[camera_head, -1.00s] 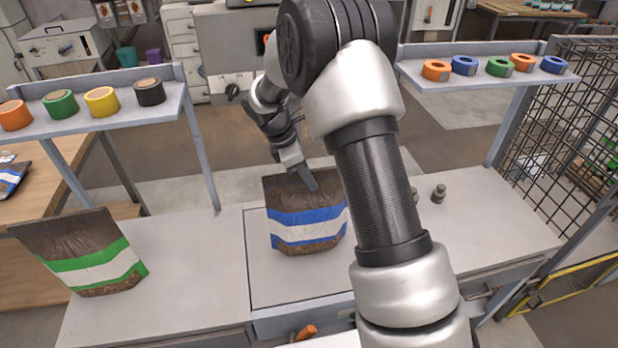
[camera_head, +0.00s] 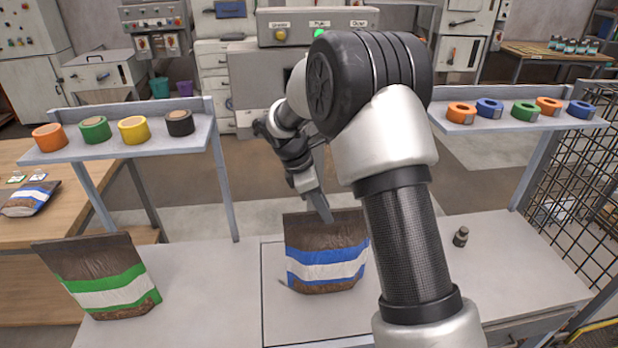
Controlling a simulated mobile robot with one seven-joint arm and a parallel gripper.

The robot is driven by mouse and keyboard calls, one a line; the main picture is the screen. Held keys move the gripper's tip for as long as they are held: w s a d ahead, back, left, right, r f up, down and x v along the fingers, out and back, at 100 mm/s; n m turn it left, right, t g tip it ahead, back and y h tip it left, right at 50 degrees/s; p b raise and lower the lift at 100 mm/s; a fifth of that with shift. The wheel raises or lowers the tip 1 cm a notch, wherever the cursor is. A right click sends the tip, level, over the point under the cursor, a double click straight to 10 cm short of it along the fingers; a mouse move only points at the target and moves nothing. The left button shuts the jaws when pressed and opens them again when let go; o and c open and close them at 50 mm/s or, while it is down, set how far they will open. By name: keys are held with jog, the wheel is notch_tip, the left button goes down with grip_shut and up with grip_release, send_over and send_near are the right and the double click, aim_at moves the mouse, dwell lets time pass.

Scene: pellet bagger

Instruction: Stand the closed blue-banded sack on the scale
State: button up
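The blue-banded sack (camera_head: 325,268), brown with blue and white bands, stands nearly upright on a pale, outlined panel (camera_head: 275,325) set in the bench. I cannot tell if this panel is the scale's plate. The sack's top looks flat; its right edge lies close to my arm in the picture. My gripper (camera_head: 322,210) points down at the sack's top edge, a finger overlapping its front. I see it edge-on, so I cannot tell whether it grips the sack. A panel at the back (camera_head: 300,15) has Under and Over labels and a lit green middle lamp.
A green-banded sack (camera_head: 105,280) stands on the left of the bench. Another blue-banded sack (camera_head: 30,198) lies on the wooden table. Shelves with tape rolls (camera_head: 133,130) (camera_head: 524,111) flank my arm. A small metal weight (camera_head: 461,237) stands at right. Wire mesh (camera_head: 575,190) borders the right.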

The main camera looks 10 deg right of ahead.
jog(key=v, duration=1.3)
dwell(0.6)
